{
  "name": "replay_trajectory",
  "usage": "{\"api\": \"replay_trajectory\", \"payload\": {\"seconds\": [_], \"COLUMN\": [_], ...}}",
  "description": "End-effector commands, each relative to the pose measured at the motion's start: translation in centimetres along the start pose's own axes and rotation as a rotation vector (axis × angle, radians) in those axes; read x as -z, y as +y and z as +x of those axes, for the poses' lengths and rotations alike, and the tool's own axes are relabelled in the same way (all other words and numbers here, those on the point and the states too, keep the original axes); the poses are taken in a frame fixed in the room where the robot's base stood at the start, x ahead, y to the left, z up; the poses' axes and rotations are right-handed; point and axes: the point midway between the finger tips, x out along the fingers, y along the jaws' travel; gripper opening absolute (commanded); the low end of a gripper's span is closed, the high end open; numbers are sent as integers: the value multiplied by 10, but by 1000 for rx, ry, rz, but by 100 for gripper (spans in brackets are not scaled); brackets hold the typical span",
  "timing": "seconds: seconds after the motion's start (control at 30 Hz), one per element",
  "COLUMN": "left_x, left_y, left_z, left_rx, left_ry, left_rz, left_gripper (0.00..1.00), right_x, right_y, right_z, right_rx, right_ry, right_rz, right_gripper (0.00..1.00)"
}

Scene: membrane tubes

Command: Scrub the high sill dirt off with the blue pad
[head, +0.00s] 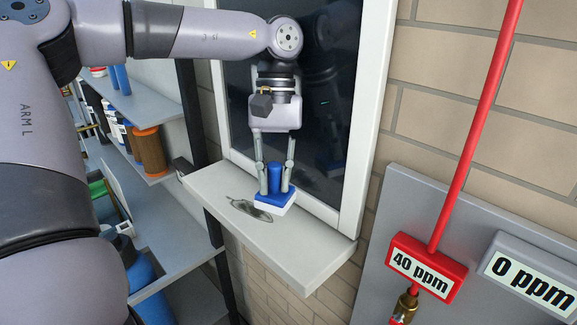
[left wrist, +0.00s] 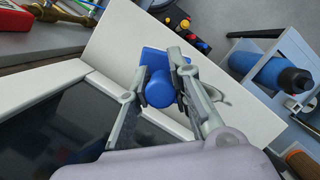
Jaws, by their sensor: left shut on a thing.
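The blue pad (head: 275,200) has a blue upright handle and a white underside. My left gripper (head: 275,187) is shut on its handle, with the fingers pointing down. The pad is at the white sill (head: 310,252), beside the dirt; I cannot tell whether it touches the sill. The dirt (head: 248,209) is a dark grey-brown smear on the sill, just left of the pad. In the left wrist view the blue handle (left wrist: 159,89) sits between the fingers, and part of the smear shows to the right of them. My right gripper is not in view.
A window with a white frame (head: 370,110) stands behind the sill. Shelves (head: 140,105) with bottles and brown cylinders are at the left. A red pipe (head: 475,125) and a red 40 ppm sign (head: 426,266) are at the right. The sill's right part is bare.

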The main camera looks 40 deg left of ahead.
Motion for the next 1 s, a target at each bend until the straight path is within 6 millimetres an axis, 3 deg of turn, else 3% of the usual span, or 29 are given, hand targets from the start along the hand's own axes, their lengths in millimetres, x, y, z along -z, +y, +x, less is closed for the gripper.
{"api": "replay_trajectory", "payload": {"seconds": [0.17,0.4,0.7,1.0], "left_x": [1,7,14,15], "left_y": [0,0,1,2], "left_z": [3,24,48,53], "left_rx": [0,2,0,0], "left_ry": [0,-2,0,1], "left_rz": [0,-1,-1,-1], "left_gripper": [0,0,0,0], "right_x": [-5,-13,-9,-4], "right_y": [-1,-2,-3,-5], "right_z": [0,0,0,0], "right_rx": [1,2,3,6], "right_ry": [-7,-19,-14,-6], "right_rz": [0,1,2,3], "right_gripper": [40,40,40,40]}}
